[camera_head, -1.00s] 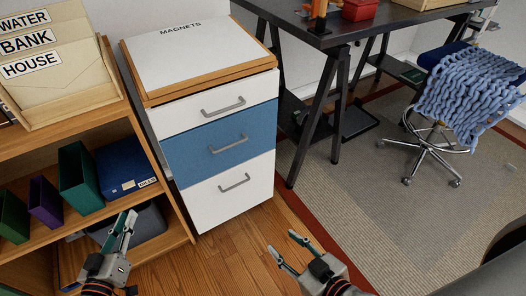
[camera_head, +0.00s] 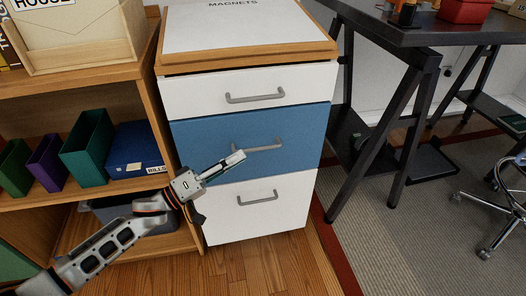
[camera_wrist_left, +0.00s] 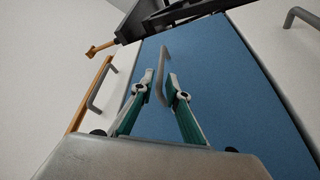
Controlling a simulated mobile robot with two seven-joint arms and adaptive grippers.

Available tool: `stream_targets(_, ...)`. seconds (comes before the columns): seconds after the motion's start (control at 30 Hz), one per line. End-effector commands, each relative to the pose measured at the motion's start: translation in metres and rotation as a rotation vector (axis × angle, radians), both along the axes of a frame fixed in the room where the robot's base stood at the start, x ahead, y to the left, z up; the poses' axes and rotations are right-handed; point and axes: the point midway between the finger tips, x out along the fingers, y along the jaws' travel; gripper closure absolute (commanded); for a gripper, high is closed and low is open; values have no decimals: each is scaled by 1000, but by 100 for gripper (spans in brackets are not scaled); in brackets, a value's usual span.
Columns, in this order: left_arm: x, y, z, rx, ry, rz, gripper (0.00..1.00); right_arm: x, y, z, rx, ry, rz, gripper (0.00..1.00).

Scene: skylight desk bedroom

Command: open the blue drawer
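The blue drawer (camera_head: 250,139) is the middle one of three in a white cabinet, and its front looks flush with the others. Its grey bar handle (camera_head: 262,148) runs across the front. My left gripper (camera_head: 236,160) is in front of the blue drawer, at the left part of the handle. In the left wrist view, my left gripper (camera_wrist_left: 160,82) has its two fingers apart, with the handle (camera_wrist_left: 164,72) between or just beyond the tips; contact cannot be told. My right gripper is not in view.
White drawers lie above (camera_head: 255,93) and below (camera_head: 262,205) the blue one. A wooden shelf (camera_head: 85,75) with bins stands close on the left. A dark desk with trestle legs (camera_head: 385,135) stands on the right. The wooden floor (camera_head: 270,262) before the cabinet is clear.

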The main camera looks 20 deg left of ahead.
Motion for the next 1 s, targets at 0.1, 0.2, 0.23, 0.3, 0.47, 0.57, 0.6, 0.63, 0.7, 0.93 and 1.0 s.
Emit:
stream_targets(0.1, 15, -12, 1, -1, 2, 0, 85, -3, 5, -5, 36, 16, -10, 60)
stream_targets(0.2, 27, -21, 4, -1, 1, 1, 85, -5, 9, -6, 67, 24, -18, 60)
stream_targets(0.23, 30, -23, 4, 0, 2, 1, 85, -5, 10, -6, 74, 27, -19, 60)
stream_targets(0.3, 36, -27, 7, -1, 3, 1, 85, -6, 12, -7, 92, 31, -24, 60)
stream_targets(0.47, 44, -33, 10, 1, 2, 1, 85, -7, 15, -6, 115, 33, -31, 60)
stream_targets(0.57, 46, -34, 11, 1, 2, 1, 85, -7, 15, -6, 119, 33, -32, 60)
stream_targets(0.6, 46, -34, 11, 1, 2, 1, 85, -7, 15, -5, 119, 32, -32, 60)
stream_targets(0.63, 46, -34, 11, 1, 2, 1, 85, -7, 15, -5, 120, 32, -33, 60)
stream_targets(0.7, 46, -34, 11, 1, 1, 2, 85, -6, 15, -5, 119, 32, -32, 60)
stream_targets(0.93, 45, -34, 11, 0, 0, 1, 100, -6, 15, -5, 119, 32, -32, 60)
stream_targets(1.0, 45, -34, 11, 0, 0, 1, 100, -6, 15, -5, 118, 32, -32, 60)
